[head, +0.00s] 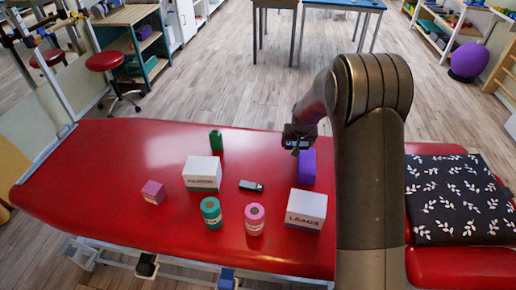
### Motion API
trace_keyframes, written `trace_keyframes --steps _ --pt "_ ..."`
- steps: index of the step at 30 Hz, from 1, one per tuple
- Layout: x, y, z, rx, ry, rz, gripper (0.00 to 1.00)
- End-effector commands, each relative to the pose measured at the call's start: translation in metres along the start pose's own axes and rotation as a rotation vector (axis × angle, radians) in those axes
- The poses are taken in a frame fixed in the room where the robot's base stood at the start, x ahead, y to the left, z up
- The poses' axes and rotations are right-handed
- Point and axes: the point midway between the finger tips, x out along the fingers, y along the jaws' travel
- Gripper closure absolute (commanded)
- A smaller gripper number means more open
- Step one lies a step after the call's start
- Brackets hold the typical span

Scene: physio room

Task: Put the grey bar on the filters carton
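The grey bar (251,185) is a small dark bar with a lighter end, lying flat on the red couch top. My gripper (297,146) hangs over the far side of the couch, beyond and to the right of the bar, near a purple block. Its fingers are small and dark, so I cannot tell whether they are open.
The purple block (307,167) and the white LEADS carton (306,210) stand right of the bar. A pink tin (255,219) and a green tin (211,213) stand nearer. A magenta cube (153,192) and green bottle (216,141) flank the carton. The couch's left is clear.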

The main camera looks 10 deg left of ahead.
Motion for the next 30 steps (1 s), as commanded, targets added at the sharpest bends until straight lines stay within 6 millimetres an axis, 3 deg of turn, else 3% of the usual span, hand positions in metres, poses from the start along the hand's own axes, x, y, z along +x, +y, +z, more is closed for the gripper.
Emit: trace_keyframes --steps 4,7,14,21,25,30 --pt "-0.004 -0.003 0.0 -0.006 0.001 -0.002 0.41" --pt "-0.011 -0.018 -0.001 -0.023 0.003 -0.009 0.41" --pt "-0.05 -0.097 0.005 -0.107 0.004 -0.041 0.41" --pt "-0.097 -0.177 0.024 -0.196 0.004 -0.077 0.41" --pt "-0.116 -0.206 0.035 -0.227 0.003 -0.092 0.41" --pt "-0.129 -0.225 0.042 -0.247 0.002 -0.102 0.41"
